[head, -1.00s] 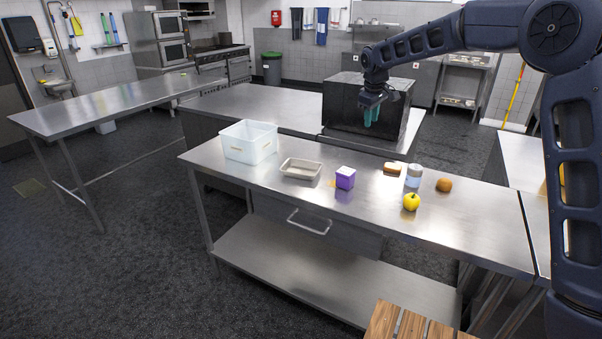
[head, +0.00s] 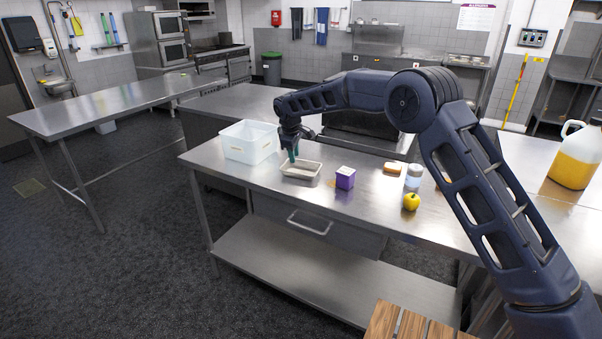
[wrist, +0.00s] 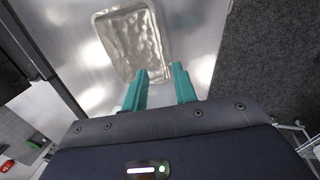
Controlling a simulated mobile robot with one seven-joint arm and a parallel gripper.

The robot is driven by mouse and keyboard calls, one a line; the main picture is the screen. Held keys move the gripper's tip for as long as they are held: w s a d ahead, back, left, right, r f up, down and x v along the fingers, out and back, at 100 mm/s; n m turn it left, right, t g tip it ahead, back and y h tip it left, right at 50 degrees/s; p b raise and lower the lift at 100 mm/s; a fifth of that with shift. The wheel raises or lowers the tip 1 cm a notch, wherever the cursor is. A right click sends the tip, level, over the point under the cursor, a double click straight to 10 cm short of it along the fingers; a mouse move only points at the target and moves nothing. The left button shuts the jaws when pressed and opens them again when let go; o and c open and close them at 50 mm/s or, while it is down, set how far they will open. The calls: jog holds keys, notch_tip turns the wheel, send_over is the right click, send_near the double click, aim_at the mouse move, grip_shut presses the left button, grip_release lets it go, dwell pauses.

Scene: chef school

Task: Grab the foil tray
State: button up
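The foil tray (head: 300,169) is a shallow silver rectangle on the steel table, between the white bin and the purple box. It also shows in the wrist view (wrist: 134,42), just beyond my fingertips. My gripper (head: 292,157) points down at the tray's back edge in the head view.
A white plastic bin (head: 248,142) stands left of the tray. The table front (head: 260,188) is clear.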

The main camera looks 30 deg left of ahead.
jog(key=x, duration=0.9)
jog(key=shift+w+d+f, duration=0.1)
jog(key=shift+d+f, duration=0.05)
jog(key=shift+d, duration=0.05)
jog(key=shift+c, duration=0.5)
grip_shut()
